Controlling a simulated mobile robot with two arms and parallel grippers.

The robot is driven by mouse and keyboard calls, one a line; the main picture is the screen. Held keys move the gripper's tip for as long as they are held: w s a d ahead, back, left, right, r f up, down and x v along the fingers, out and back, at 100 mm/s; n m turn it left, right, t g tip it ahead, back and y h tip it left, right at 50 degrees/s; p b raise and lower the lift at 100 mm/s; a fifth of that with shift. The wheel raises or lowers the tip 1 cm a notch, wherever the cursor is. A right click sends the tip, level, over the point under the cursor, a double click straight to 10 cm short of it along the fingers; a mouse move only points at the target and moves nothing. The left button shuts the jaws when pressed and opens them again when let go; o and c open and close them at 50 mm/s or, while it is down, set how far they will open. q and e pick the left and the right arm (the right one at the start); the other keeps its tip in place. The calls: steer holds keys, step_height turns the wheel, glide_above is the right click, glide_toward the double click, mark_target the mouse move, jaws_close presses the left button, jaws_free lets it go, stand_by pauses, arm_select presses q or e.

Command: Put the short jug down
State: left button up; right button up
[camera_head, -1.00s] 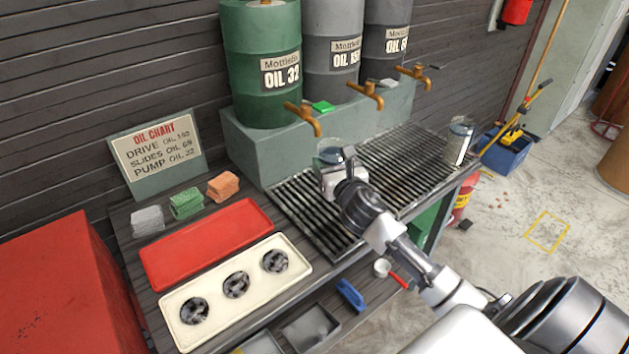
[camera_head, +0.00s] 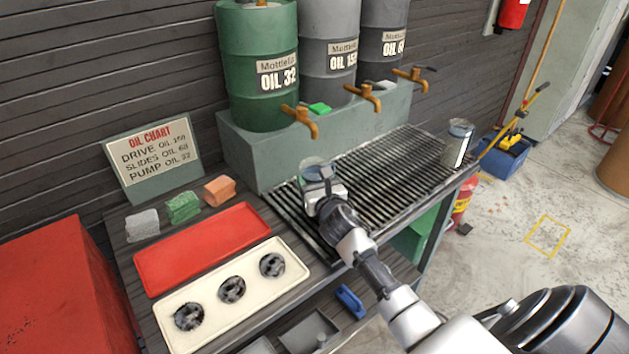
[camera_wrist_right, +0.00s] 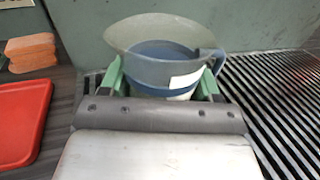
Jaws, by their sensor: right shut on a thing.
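The short jug (camera_wrist_right: 165,62) is a see-through vessel with a flared rim, a blue band and a white label. In the right wrist view it stands upright between the green-padded fingers of my right gripper (camera_wrist_right: 163,88), which is shut on it. In the head view the jug (camera_head: 316,168) is at the left end of the slatted drip grate (camera_head: 390,180), mostly hidden behind my right gripper (camera_head: 322,185). I cannot tell whether its base touches the grate. My left gripper is not in view.
A taller clear jug (camera_head: 458,143) stands at the grate's right end. Three drums with brass taps (camera_head: 300,118) are behind the grate. A red tray (camera_head: 205,248), a cream tray (camera_head: 205,330) and several coloured blocks (camera_head: 183,207) lie to the left. The grate's middle is clear.

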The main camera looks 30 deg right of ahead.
steer(key=o, duration=1)
steer(key=shift+f, duration=0.15)
steer(key=shift+r, duration=0.3)
steer(key=v, duration=1.2)
steer(key=shift+f, duration=0.1)
